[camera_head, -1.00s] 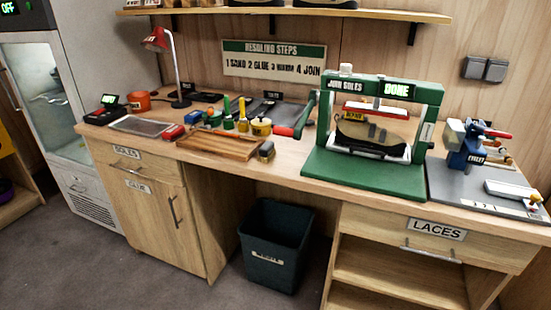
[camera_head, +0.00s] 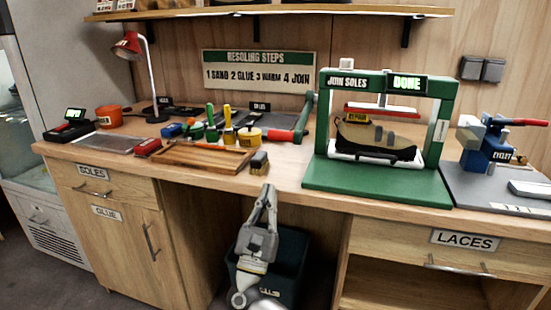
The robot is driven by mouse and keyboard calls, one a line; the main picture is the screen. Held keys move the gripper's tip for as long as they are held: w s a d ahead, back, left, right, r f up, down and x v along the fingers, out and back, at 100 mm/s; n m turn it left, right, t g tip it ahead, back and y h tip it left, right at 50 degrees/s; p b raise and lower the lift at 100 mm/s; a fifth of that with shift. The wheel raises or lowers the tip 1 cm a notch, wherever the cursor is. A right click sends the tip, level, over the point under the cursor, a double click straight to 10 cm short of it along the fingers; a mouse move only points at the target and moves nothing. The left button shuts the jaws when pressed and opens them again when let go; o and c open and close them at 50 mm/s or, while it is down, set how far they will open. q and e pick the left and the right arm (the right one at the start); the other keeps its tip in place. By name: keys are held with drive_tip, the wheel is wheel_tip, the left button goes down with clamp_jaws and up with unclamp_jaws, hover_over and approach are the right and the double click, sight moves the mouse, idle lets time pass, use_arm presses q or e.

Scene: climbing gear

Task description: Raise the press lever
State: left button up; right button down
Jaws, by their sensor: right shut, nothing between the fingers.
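The green press (camera_head: 436,120) stands on the bench, with a "JOIN SOLES" label and a lit "DONE" display on its top beam. A shoe (camera_head: 375,138) sits inside it, under a red pressing bar (camera_head: 384,109). The press lever (camera_head: 303,113) is on the press's left side and slopes down; its red handle (camera_head: 281,135) hangs low, close to the bench top. My right gripper (camera_head: 268,190) is shut and empty, pointing up in front of the bench edge, below the lever handle and apart from it. My left gripper is not in view.
A wooden tray (camera_head: 176,157), a brush (camera_head: 259,163) and several glue pots and tools lie left of the lever. An eyelet tool (camera_head: 487,145) stands right of the press. A dark bin (camera_head: 291,262) is under the bench behind my right arm. A shelf runs above.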

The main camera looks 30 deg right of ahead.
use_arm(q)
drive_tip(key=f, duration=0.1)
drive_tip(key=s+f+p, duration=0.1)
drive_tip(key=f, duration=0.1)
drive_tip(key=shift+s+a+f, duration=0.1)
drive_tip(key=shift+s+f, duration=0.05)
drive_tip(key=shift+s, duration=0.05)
use_arm(e)
drive_tip(key=x, duration=1)
drive_tip(key=shift+r, duration=0.1)
drive_tip(key=shift+s+a+r, duration=0.1)
drive_tip(key=shift+r, duration=0.2)
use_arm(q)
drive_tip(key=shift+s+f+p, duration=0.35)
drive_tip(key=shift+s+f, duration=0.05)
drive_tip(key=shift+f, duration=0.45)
use_arm(e)
drive_tip(key=shift+a, duration=0.1)
drive_tip(key=shift+r, duration=0.15)
